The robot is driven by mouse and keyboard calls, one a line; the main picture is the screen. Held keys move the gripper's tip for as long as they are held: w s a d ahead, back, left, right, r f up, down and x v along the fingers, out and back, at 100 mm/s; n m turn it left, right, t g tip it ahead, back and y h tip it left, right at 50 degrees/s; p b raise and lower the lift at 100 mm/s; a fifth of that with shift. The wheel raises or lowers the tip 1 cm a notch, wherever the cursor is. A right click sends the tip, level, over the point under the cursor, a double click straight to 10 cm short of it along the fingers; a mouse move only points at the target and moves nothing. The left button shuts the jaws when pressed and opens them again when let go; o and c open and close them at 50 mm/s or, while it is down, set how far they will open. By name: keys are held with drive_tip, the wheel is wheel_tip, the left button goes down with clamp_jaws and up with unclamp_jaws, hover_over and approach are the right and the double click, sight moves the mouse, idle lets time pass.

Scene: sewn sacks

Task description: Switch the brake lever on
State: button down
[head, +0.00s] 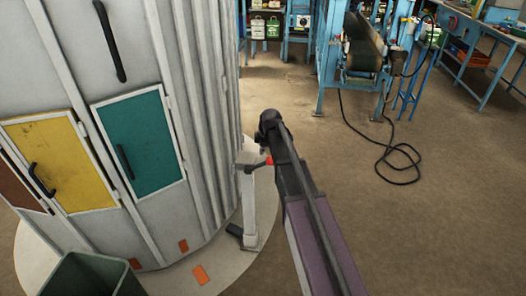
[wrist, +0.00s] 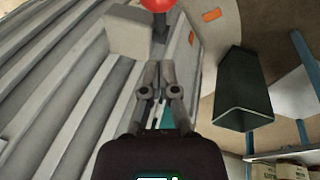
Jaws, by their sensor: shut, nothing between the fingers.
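The brake lever shows as a short dark handle with a red knob (head: 269,160) beside the grey box (head: 246,160) on top of a pale post (head: 249,205). In the wrist view the red knob (wrist: 157,4) is cut by the top edge, above and right of the grey box (wrist: 130,32). My gripper (wrist: 153,68) is shut and empty, its fingertips below the knob in the picture and apart from it. In the head view my arm hides most of the gripper. Part of the lever's handle is hidden, so its exact setting is unclear.
A ribbed grey round cabinet with a yellow door (head: 62,158) and a teal door (head: 140,140) stands close on the left. A dark green bin (head: 92,274) is at its foot. A black cable (head: 398,160) lies on open floor to the right, near a blue-framed conveyor (head: 362,45).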

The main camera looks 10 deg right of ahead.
sight(265, 162)
drive_tip(key=shift+w+d+f+b, duration=0.15)
drive_tip(key=shift+d+f+b, duration=0.25)
drive_tip(key=shift+f+b, duration=0.25)
drive_tip(key=shift+w+d+f+b, duration=0.15)
drive_tip(key=shift+d+f+b, duration=0.25)
drive_tip(key=shift+f+b, duration=0.25)
drive_tip(key=shift+w+d+f+b, duration=0.15)
drive_tip(key=shift+d+f+b, duration=0.3)
drive_tip(key=shift+f, duration=0.3)
drive_tip(key=shift+a+f, duration=0.15)
drive_tip(key=shift+a, duration=0.05)
